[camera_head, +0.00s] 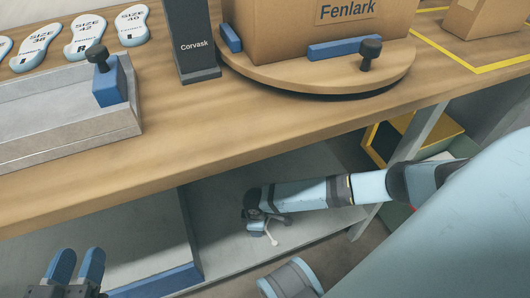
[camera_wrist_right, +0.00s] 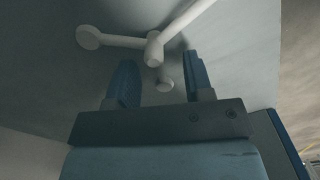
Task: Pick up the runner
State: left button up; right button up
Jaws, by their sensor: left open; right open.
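The runner (camera_head: 268,233) is a thin white branched piece with round ends, low on the grey surface below the bench. In the right wrist view, the runner (camera_wrist_right: 154,48) spreads across the top, and its short stub lies in line with the gap between my fingers. My right gripper (camera_head: 260,218) is down at the runner. Its two blue fingers (camera_wrist_right: 160,85) are open, one on each side of the stub; I cannot tell how deep the stub sits between them. My left gripper (camera_head: 78,265) is open and empty at the lower left.
The wooden bench (camera_head: 190,135) overhangs the lower grey surface. On it are a metal rail (camera_head: 60,125) with a blue block, insoles (camera_head: 85,35), a dark Corvask post (camera_head: 192,50) and a round turntable (camera_head: 310,75) with a Fenlark box (camera_head: 285,30). A blue-edged panel (camera_head: 187,235) stands below.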

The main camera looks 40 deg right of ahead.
jog(key=shift+f, duration=0.2)
grip_shut()
jog(key=shift+r, duration=0.1)
